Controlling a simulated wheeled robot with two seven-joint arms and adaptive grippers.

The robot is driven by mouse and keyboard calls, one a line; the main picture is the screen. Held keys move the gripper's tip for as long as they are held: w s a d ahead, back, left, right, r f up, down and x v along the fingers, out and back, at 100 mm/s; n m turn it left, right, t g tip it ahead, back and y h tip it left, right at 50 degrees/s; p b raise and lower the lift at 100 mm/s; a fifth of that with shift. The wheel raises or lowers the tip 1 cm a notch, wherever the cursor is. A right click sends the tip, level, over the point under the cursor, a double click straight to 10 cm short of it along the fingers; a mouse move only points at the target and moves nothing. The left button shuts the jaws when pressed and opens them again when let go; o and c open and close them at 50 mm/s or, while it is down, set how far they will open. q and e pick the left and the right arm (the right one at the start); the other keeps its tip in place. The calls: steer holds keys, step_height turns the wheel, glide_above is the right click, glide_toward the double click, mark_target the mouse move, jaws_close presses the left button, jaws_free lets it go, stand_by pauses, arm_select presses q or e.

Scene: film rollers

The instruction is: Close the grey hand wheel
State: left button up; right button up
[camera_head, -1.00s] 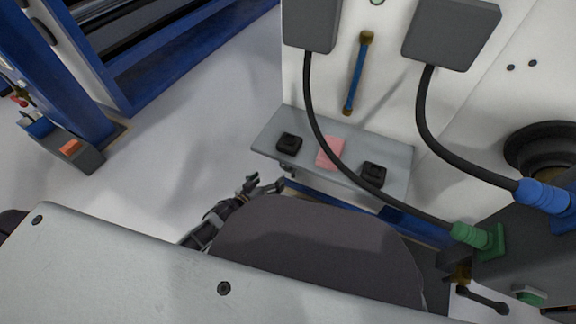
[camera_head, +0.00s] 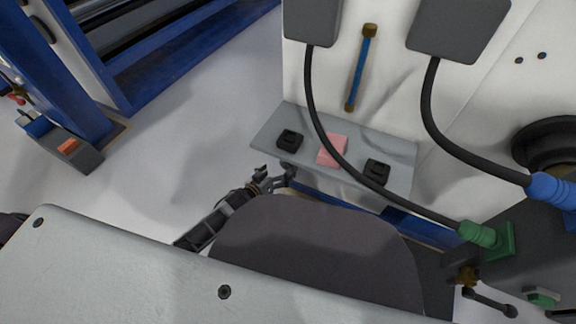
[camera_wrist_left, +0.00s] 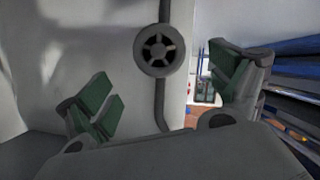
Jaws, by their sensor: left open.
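The grey hand wheel (camera_wrist_left: 159,50) shows in the left wrist view as a round spoked wheel on a vertical grey pipe against a pale wall. It is ahead of my left gripper (camera_wrist_left: 163,85), between the directions of its two green-padded fingers and a little above their middle. The fingers are spread wide with nothing between them, and the wheel looks apart from them. In the head view my left gripper (camera_head: 270,178) is low beside the front left edge of the shelf. I cannot make out the wheel there. My right gripper is not in view.
A grey shelf (camera_head: 262,138) with black knobs and a pink pad juts from the white panel. Connectors and a grey box (camera_head: 548,250) stand at the right. Open floor (camera_head: 190,110) lies left of the shelf.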

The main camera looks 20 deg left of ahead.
mark_target(287, 165)
arm_select(q)
steer(key=shift+b+x, duration=0.5)
steer(key=shift+x, duration=0.65)
steer(key=shift+b+x, duration=0.75)
steer(key=shift+x, duration=0.9)
steer(key=shift+b+x, duration=0.45)
steer(key=shift+x, duration=0.45)
steer(key=shift+w+d+f, duration=0.15)
steer(key=shift+w+f, duration=0.05)
steer(key=shift+w, duration=0.3)
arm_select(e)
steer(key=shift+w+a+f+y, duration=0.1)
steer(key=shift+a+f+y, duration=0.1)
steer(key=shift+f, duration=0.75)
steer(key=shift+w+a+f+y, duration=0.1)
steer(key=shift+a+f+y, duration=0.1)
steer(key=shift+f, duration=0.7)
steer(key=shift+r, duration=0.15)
arm_select(q)
steer(key=c, duration=1)
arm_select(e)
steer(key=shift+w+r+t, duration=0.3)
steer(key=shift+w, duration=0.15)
